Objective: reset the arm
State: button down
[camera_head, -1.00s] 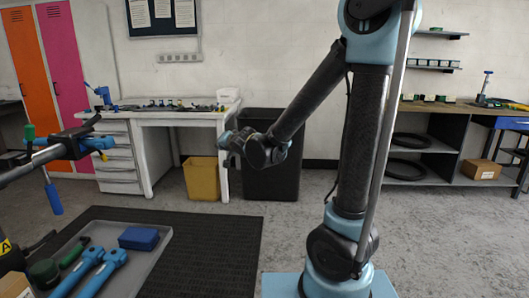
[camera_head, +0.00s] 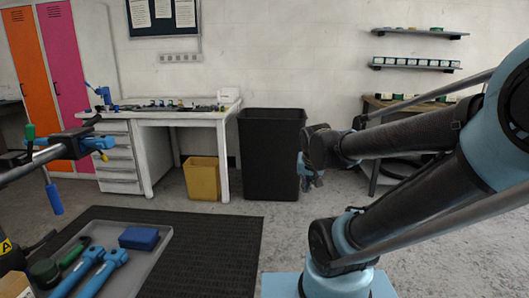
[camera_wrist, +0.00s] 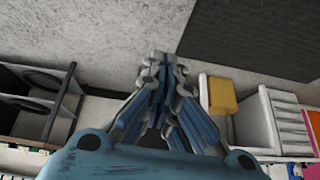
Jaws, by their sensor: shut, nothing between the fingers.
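My gripper (camera_head: 309,176) is at the end of my arm, in front of the right side of the black bin and well above the floor. In the wrist view my gripper (camera_wrist: 162,62) shows with its blue-grey fingers drawn together at the tips and nothing between them. My arm folds out to the right in the head view, with the forearm reaching back left toward the bin.
A grey tray (camera_head: 150,262) with blue tools and a blue box (camera_head: 139,238) lies on the black mat (camera_head: 225,245). A repair stand (camera_head: 60,150) is at left. A white desk (camera_head: 180,116), yellow bin (camera_head: 202,178) and black bin (camera_head: 270,150) stand behind.

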jog(key=s+d+f+g, duration=0.2)
jog(key=s, duration=0.5)
jog(key=s+d+f+n+g, duration=0.1)
jog(key=s+d+f, duration=0.1)
jog(key=s, duration=0.4)
jog(key=shift+s+f+g, duration=0.35)
jog(key=shift+f+g, duration=0.05)
jog(key=shift+a, duration=0.1)
